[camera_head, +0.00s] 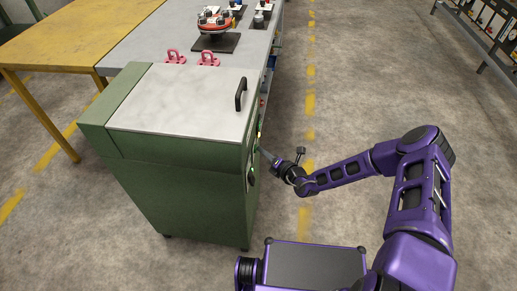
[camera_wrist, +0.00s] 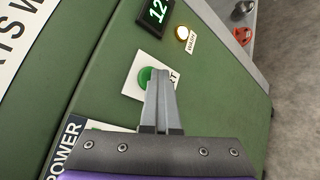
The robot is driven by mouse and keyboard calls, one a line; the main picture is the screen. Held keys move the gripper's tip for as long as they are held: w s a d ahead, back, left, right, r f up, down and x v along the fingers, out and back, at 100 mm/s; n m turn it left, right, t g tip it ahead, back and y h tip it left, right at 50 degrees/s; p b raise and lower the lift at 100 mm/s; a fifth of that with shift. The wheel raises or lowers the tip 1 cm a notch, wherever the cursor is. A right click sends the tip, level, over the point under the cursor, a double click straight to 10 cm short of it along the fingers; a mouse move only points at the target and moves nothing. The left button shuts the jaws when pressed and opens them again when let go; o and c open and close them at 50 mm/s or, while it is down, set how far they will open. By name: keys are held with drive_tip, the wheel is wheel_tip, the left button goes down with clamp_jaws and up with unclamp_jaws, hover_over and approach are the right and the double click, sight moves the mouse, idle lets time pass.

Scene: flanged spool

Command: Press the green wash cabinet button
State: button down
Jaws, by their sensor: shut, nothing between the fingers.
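The green wash cabinet (camera_head: 180,195) stands at the left of centre in the head view, with its pale lid down. Its front panel fills most of the wrist view. The round green button (camera_wrist: 146,75) sits on a white plate whose label is partly covered by my fingers. My gripper (camera_wrist: 161,72) is shut and empty, its fingertips overlapping the button's right edge in that view. I cannot tell whether they touch it. In the head view my gripper (camera_head: 266,155) is beside the cabinet's right face, and the button is not visible there.
A POWER label (camera_wrist: 70,145) is at lower left. A black lid handle (camera_head: 240,94) stands near the gripper. Open floor (camera_head: 350,110) lies to the right.

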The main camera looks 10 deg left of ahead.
drive_tip(key=shift+s, duration=0.25)
drive_tip(key=d, duration=0.6)
idle(0.4)
drive_tip(key=shift+d, duration=0.1)
idle(0.6)
